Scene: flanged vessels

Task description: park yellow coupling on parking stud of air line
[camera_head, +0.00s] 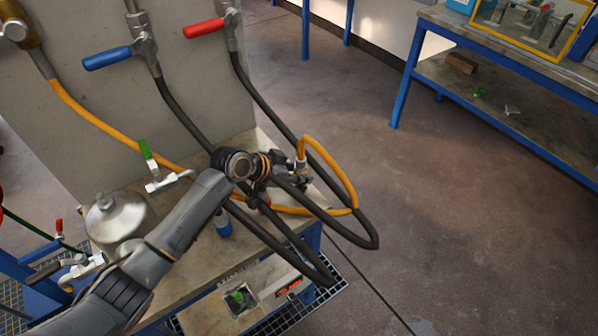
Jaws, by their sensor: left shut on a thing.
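My left gripper (297,178) reaches in over the bench from the left, above its right end. It is shut on the yellow coupling (301,157), at the end of the yellow hose (340,172). The hose rises from the coupling, loops to the right and runs back under my arm to a brass fitting (18,30) on the upright panel. The jaws and my wrist partly hide the coupling. I cannot make out the parking stud of the air line. My right gripper is not in view.
Two black hoses hang from valves with a blue handle (107,58) and a red handle (204,28) and loop beyond the bench. A metal vessel (115,217) and a green-handled valve (147,152) stand left. A blue-framed workbench (407,90) is at upper right; floor between is clear.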

